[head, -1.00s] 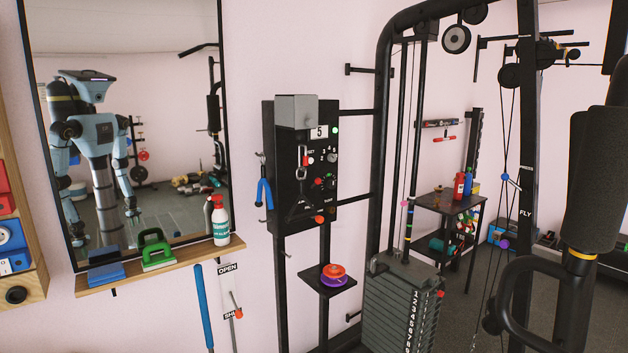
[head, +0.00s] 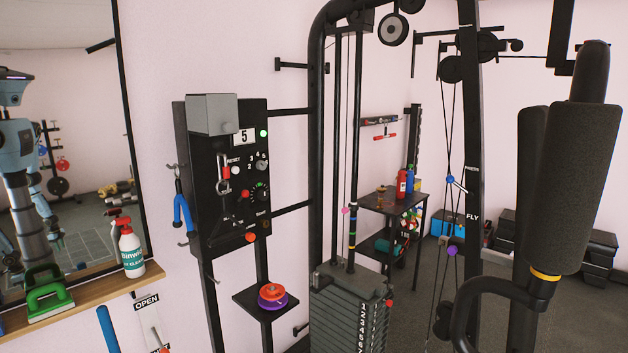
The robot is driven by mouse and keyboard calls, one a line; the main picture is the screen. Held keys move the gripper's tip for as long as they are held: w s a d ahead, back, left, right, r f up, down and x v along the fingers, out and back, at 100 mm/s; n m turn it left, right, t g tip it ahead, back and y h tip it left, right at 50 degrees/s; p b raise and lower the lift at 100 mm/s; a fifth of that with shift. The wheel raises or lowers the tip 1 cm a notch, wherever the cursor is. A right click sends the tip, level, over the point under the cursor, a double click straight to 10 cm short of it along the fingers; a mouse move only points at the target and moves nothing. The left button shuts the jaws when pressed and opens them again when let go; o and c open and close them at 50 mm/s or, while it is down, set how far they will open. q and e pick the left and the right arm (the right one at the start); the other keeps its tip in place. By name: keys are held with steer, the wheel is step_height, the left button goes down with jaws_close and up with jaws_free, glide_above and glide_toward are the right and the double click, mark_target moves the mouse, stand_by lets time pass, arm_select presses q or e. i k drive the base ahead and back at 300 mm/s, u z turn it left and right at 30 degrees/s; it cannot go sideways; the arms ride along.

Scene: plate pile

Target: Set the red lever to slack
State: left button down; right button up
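A black control panel (head: 222,180) hangs on the wall left of the weight machine. At its lower edge is a lever with an orange-red knob (head: 250,237). Small white lettering sits just above it; the right word seems to read TIGHT and the left one is too small to read surely. I cannot tell which word the lever points at. Neither of my grippers is in view. The mirror (head: 85,120) shows part of my body at its left edge, with no gripper clearly visible.
The machine's black frame and weight stack (head: 350,312) stand right of the panel. A small shelf (head: 250,306) holding orange and purple discs (head: 272,296) juts out below it. Blue clips (head: 182,208) hang at its left. A wooden ledge (head: 95,292) carries a spray bottle (head: 131,250).

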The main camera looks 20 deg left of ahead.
mark_target(245, 194)
steer(key=z, duration=0.1)
steer(key=i, duration=1.4)
steer(key=u, duration=0.55)
